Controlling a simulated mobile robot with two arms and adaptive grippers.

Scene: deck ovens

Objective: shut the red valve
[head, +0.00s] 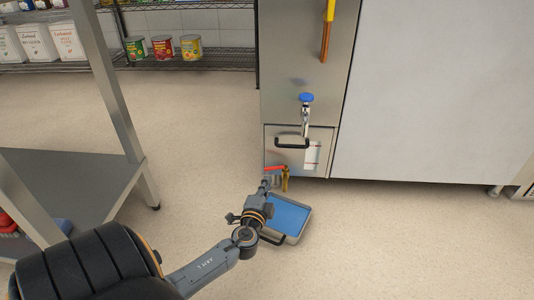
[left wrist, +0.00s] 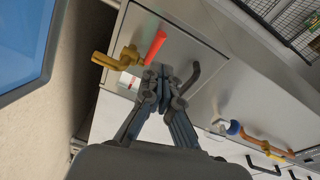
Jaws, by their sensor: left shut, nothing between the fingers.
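The red valve handle (head: 274,168) is a short red lever on a brass valve body (head: 285,182), low on the front of the steel oven unit. In the left wrist view the red lever (left wrist: 155,48) stands just beyond my fingertips, with the brass body (left wrist: 118,60) to its left. My left gripper (head: 266,184) is shut and empty, close to the lever. In the left wrist view the closed fingertips (left wrist: 166,72) look near the lever; I cannot tell whether they touch it. My right gripper is in neither view.
A pan with blue contents (head: 304,222) lies on the floor below the valve. A dark drawer handle (head: 292,146) and a blue knob (head: 306,97) are above it. A steel table (head: 143,170) stands at the left. Open floor lies between.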

